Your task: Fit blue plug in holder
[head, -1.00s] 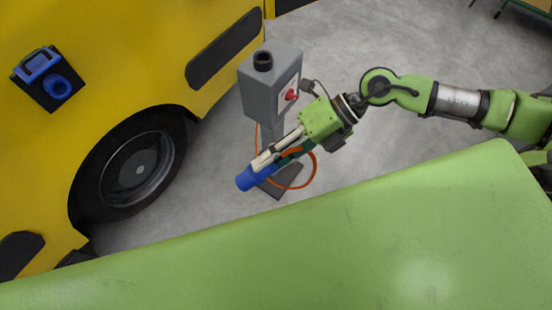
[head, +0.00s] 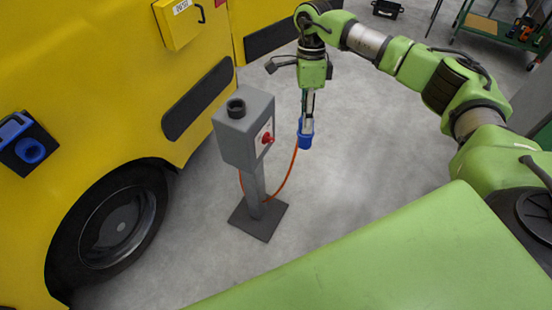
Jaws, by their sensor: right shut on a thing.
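The blue plug (head: 306,138) hangs from my right gripper (head: 308,117), which is shut on it and points down. An orange cable (head: 286,180) runs from the plug down toward the post. The plug is in the air, to the right of a grey box (head: 234,141) on a post and apart from it. A black round holder (head: 236,108) with an open mouth sits on top of the box. The far side of the plug is hidden. My left gripper is not in view.
A yellow vehicle (head: 90,80) with a black wheel (head: 108,225) and a blue socket (head: 30,150) stands at left. The grey box has a red knob (head: 267,138). A green trolley (head: 505,30) stands far right. Grey floor around the post is clear.

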